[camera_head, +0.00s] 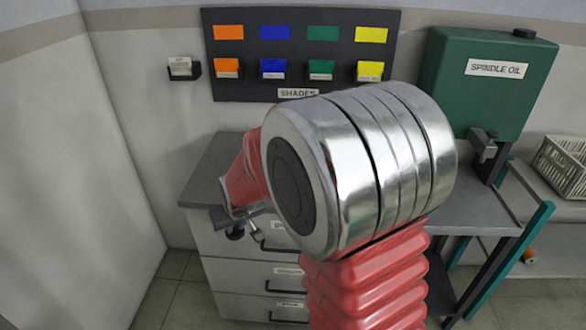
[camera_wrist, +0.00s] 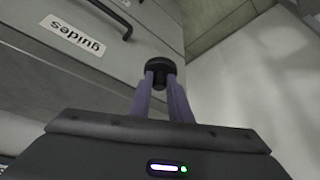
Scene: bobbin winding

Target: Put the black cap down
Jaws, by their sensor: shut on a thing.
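My gripper (camera_wrist: 161,84) is shut on the black cap (camera_wrist: 160,66), which sits between the tips of its two purple fingers in the wrist view. In the head view the small dark cap (camera_head: 235,233) shows at the end of my arm, in front of the drawer cabinet and just below its top edge. My gripper (camera_head: 246,222) there is partly hidden by my own arm. The cap appears clear of any surface in the wrist view, with a drawer front behind it on the left.
The grey drawer cabinet (camera_head: 213,165) has a bare top at its left. A drawer labelled "guides" (camera_wrist: 73,35) fills the wrist view's left. The shades board (camera_head: 300,45) hangs behind. The green spindle oil tank (camera_head: 485,85) stands right, and a basket (camera_head: 565,165) beyond it.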

